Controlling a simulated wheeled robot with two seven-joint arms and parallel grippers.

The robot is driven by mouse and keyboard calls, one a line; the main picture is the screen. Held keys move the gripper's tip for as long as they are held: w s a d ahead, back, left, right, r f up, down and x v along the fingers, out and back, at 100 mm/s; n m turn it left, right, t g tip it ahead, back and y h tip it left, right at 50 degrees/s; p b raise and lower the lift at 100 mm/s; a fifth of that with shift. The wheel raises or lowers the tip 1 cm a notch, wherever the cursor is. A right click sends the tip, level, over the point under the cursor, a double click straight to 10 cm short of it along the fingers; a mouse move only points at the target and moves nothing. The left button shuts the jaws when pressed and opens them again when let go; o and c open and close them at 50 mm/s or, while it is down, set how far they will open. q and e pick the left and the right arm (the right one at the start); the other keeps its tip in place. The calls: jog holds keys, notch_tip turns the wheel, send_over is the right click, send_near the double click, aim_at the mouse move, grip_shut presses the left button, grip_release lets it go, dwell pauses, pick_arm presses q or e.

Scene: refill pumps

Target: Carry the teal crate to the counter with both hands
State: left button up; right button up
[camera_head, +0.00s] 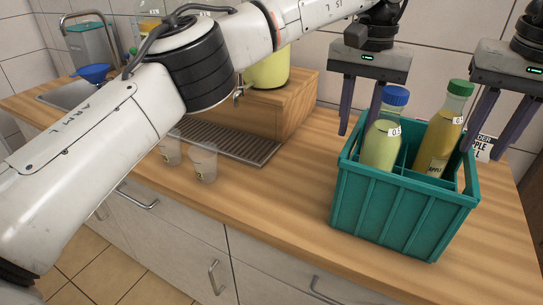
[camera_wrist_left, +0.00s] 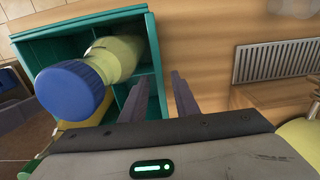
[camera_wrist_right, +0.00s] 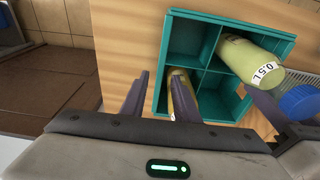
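The teal crate (camera_head: 385,215) stands upright on the wooden counter at the right. It holds a blue-capped pale green bottle (camera_head: 380,152) and a green-capped yellow bottle (camera_head: 436,148). My left gripper (camera_head: 356,130) is open at the crate's left end; in the left wrist view its fingers (camera_wrist_left: 162,88) appear on either side of the crate's end wall. My right gripper (camera_head: 492,148) is open at the right end; in the right wrist view its fingers (camera_wrist_right: 158,90) likewise appear either side of the end wall. Neither is closed on the wall; finger depth is unclear.
A wooden box (camera_head: 297,95) with a dispenser, a drip grille (camera_head: 225,142) and two clear cups (camera_head: 203,163) stand left of the crate. A blue funnel (camera_head: 92,73) lies near the sink. A label card (camera_head: 484,148) stands behind the crate. Counter between cups and crate is clear.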

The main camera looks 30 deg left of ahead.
notch_tip(320, 180, up, 6)
jog(key=shift+s, duration=0.45)
pick_arm(q)
jog(key=shift+r, duration=0.1)
